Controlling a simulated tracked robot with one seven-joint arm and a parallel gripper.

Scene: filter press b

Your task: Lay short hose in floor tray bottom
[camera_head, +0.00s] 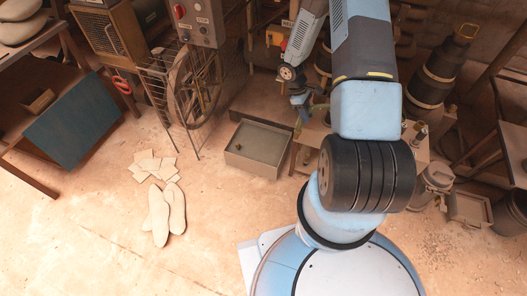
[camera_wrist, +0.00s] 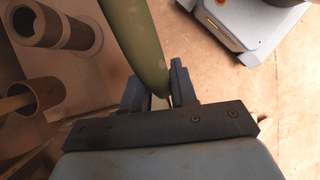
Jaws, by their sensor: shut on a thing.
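A green hose (camera_wrist: 148,45) stands between the fingers of my gripper (camera_wrist: 160,92) in the wrist view. The fingers are shut on it, and its upper part runs out of the top of the picture. In the head view my gripper (camera_head: 302,108) is small, at the far end of the arm, to the upper right of the floor tray. A bit of green hose (camera_head: 319,107) shows beside it. The floor tray (camera_head: 254,167) is a grey-green open box on the floor, with a small dark spot at its left inside. The hose is outside it.
A low bench (camera_head: 313,135) with parts is right of the tray.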

